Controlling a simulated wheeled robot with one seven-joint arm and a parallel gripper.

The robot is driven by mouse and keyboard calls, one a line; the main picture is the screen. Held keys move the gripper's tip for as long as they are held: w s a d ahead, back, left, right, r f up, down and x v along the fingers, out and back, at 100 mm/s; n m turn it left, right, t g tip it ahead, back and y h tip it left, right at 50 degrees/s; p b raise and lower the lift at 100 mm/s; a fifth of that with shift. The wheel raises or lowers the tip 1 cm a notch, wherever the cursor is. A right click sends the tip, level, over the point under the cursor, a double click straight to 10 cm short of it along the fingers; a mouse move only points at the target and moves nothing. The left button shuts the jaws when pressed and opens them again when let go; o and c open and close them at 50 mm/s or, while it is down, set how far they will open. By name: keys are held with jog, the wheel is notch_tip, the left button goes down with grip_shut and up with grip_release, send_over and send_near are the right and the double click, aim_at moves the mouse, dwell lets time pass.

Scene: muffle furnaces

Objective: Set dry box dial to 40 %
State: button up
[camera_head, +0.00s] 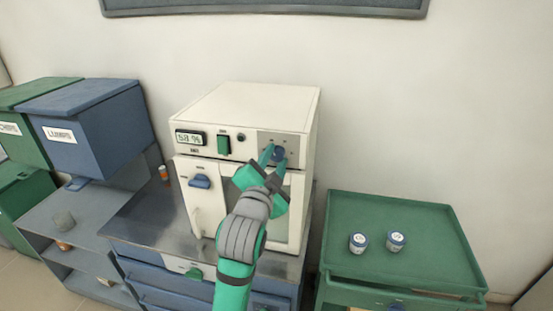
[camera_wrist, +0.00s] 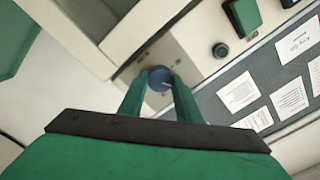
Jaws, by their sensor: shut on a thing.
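The dry box (camera_head: 250,100) is a cream cabinet on a metal-topped blue bench. Its small display (camera_head: 189,138) appears to read 58 %, though the digits are small. The blue round dial (camera_head: 279,153) is at the right of its top panel; in the wrist view the dial (camera_wrist: 160,78) sits between my fingertips. My gripper (camera_head: 273,158), with green fingers, is shut on the dial from the front. The fingers partly hide the dial, and its pointer position cannot be read.
A green switch (camera_head: 223,145) and a dark round button (camera_head: 241,138) are left of the dial. A blue latch (camera_head: 200,181) is on the front. A green cart (camera_head: 425,240) with two small jars stands at right. Blue and green bins (camera_head: 90,125) are at left.

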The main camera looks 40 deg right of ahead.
jog(key=o, duration=1.1)
jog(key=shift+c, duration=0.2)
jog(key=shift+s+a, duration=0.1)
jog(key=v, duration=1)
jog(key=shift+a, duration=0.25)
jog(key=shift+s, duration=0.15)
